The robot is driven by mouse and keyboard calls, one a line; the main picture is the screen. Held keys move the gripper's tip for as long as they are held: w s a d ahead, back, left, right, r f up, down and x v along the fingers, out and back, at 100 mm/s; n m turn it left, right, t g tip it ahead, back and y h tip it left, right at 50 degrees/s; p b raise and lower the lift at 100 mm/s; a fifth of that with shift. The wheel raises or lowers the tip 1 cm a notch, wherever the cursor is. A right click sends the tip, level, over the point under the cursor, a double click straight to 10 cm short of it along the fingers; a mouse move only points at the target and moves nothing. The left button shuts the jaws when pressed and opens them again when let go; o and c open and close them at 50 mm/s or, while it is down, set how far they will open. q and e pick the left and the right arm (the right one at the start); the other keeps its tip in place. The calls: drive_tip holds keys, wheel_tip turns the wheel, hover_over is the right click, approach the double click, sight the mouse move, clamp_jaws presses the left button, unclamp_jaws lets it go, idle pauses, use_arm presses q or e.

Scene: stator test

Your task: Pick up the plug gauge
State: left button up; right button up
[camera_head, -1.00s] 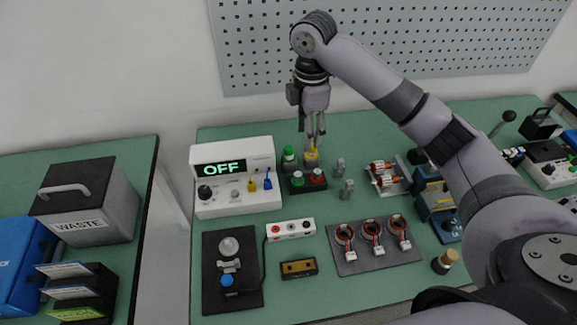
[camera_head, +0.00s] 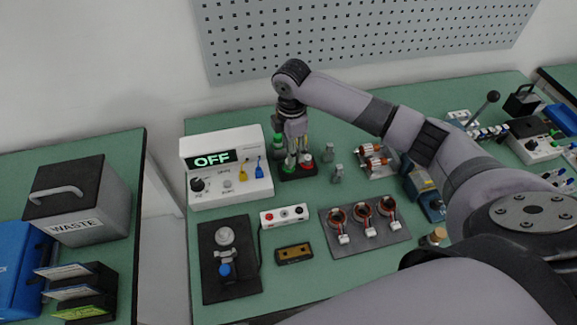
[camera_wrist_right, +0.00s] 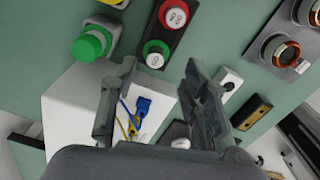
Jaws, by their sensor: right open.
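I take the red-topped piece (camera_head: 306,160) and the green-topped piece (camera_head: 289,168) in a small black holder (camera_head: 299,173) to be plug gauges. In the right wrist view, the red top (camera_wrist_right: 172,14) and green top (camera_wrist_right: 155,53) stand side by side in the holder, with white labels. My right gripper (camera_head: 292,161) is open and points down at the holder. In its wrist view the open fingertips (camera_wrist_right: 161,66) frame the green top, with nothing held. The fingers partly hide the holder in the head view. My left gripper is not in view.
A white tester reading OFF (camera_head: 228,174) stands left of the holder. A green knob on a grey base (camera_wrist_right: 92,44) is close by. Small grey pieces (camera_head: 337,173) stand right. Stators lie on a grey plate (camera_head: 365,244) in front. A perforated panel (camera_head: 365,40) is behind.

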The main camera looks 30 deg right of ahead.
drive_tip(key=f, duration=0.2)
drive_tip(key=f+p, duration=0.1)
drive_tip(key=shift+w+a+f, duration=0.25)
drive_tip(key=shift+f, duration=0.65)
drive_tip(key=shift+c, duration=0.4)
clamp_jaws()
